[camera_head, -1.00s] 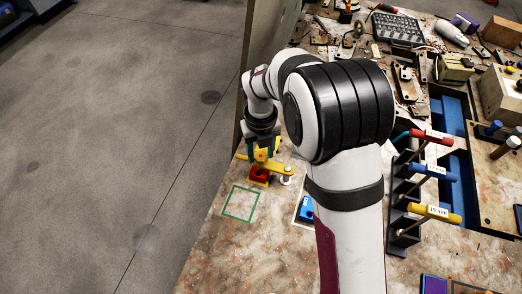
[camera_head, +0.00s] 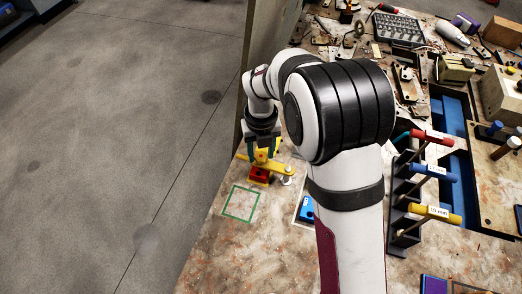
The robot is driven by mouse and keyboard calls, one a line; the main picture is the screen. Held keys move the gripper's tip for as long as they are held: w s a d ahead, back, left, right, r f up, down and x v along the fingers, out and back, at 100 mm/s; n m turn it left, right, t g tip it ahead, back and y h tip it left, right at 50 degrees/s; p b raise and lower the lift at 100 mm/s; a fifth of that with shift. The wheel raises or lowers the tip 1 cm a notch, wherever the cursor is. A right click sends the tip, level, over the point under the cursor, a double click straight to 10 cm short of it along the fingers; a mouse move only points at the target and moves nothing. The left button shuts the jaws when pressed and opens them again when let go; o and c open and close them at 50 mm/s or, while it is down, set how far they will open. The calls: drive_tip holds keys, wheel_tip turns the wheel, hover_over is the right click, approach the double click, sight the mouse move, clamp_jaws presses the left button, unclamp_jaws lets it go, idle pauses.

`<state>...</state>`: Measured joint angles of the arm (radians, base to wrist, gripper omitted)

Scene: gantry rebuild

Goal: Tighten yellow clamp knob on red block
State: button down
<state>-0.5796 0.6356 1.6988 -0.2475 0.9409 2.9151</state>
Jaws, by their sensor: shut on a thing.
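The yellow clamp (camera_head: 279,168) stands near the table's left edge, its flat arm reaching over the red block (camera_head: 259,175). The small red block sits on the table below the clamp, partly covered by it. My gripper (camera_head: 261,154) points down above the clamp and is shut on the yellow knob. The fingers hide much of the knob. I cannot tell from this distance whether the clamp presses on the block.
A green square outline (camera_head: 240,203) lies empty in front of the block. A blue block (camera_head: 306,209) sits to the right, partly behind my arm. A rack (camera_head: 401,205) with coloured-handled tools stands further right. The table's left edge is close.

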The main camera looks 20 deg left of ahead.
sight(262, 157)
drive_tip(key=shift+w+r, duration=0.15)
drive_tip(key=shift+w, duration=0.05)
drive_tip(key=c, duration=0.6)
unclamp_jaws()
drive_tip(key=shift+o, duration=0.7)
drive_tip(key=shift+s, duration=0.15)
wheel_tip(262, 157, up, 16)
